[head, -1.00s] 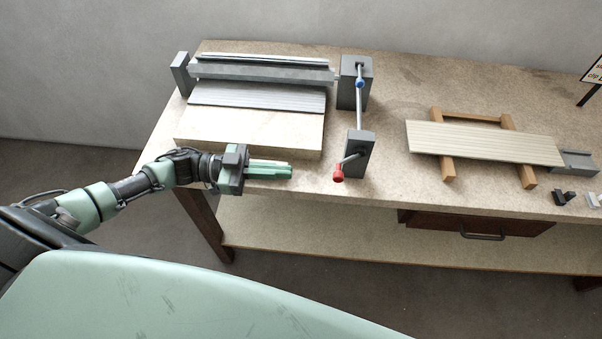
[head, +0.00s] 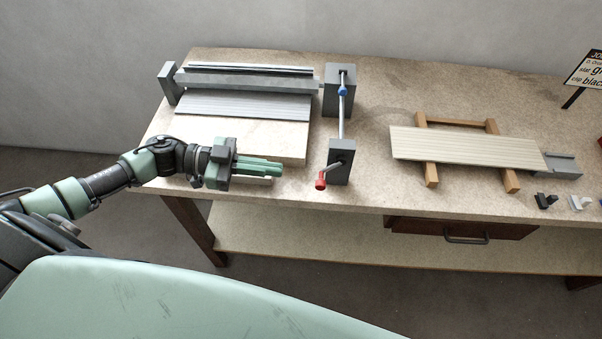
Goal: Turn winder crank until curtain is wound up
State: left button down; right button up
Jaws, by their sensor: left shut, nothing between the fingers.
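The winder crank has a red knob (head: 321,180) on a short grey arm, beside a grey block (head: 341,148) near the bench's front edge. A thin shaft (head: 341,122) runs back from this block, past a blue part (head: 343,91), to a taller grey post (head: 339,78). The curtain (head: 243,106) is a grey slatted sheet, part of it lying unrolled over a pale board, below a grey roller bar (head: 245,84). My left gripper (head: 280,168), with green fingers, is shut and empty. It points right, left of the red knob and apart from it. My right gripper is not in view.
A pale slatted panel (head: 465,145) lies on a wooden frame (head: 430,176) to the right. Small black (head: 546,201) and light grey (head: 581,203) clips lie near the front edge. A sign (head: 585,72) stands at back right. The bench between shaft and panel is clear.

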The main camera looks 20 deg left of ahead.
pick_arm(q)
jog(key=w+d+f+p, duration=0.2)
jog(key=d+f, duration=0.1)
jog(key=d, duration=0.4)
jog(key=shift+w+f, duration=0.2)
jog(key=shift+f, duration=0.2)
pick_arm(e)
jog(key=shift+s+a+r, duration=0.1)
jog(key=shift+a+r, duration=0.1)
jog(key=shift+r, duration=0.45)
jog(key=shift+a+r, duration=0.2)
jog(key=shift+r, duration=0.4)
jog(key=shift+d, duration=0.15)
